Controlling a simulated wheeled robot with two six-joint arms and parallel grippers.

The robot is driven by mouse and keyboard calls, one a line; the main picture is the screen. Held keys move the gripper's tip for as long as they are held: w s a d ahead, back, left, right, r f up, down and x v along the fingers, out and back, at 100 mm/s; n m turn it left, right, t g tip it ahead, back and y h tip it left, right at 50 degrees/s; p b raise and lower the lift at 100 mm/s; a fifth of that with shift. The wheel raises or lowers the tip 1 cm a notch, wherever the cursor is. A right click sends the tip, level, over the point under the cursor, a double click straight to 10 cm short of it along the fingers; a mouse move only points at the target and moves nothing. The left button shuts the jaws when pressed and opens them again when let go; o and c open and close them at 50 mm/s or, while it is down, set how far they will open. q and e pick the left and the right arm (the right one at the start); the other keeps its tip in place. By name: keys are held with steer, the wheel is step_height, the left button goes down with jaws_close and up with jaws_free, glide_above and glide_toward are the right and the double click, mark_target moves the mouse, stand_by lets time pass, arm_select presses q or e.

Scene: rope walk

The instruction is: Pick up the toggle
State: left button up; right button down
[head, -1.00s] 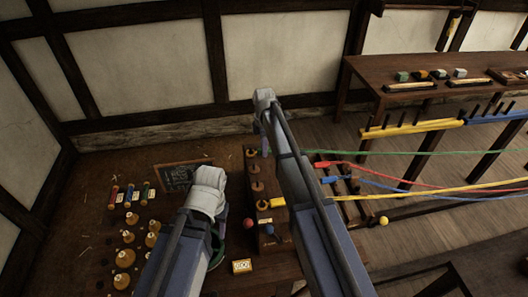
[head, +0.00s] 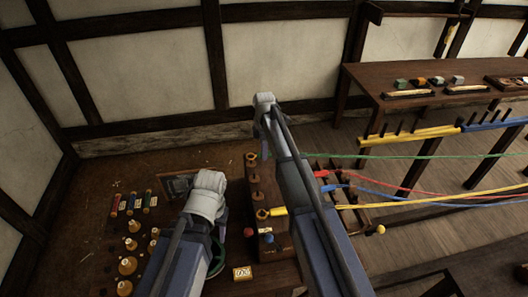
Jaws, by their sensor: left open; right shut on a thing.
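Several small coloured cylinders, red (head: 115,204), blue (head: 131,203) and green (head: 147,200), lie in a row on the low table; I cannot tell for sure which thing is the toggle. My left gripper (head: 223,216) hangs under its pale wrist, open, right of these cylinders and mostly hidden by my arm. My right gripper (head: 264,150) is by the top of the dark peg board, its fingers small and partly hidden. It is shut on what seems to be the end of the green rope (head: 400,155), whose line runs behind my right arm.
The peg board (head: 253,190) stands on the table, with a red ball (head: 248,232) and a blue ball (head: 269,238) near its front. Several yellow bobbins (head: 128,265) stand at front left. Red (head: 400,182), blue (head: 400,190) and yellow (head: 430,201) ropes stretch right.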

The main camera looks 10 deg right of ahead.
arm_select(q)
step_height(320, 180, up, 7)
steer(key=p, duration=0.5)
steer(key=shift+f+p, duration=0.15)
steer(key=shift+p, duration=0.15)
arm_select(e)
step_height(320, 180, up, 7)
steer(key=shift+f, duration=0.1)
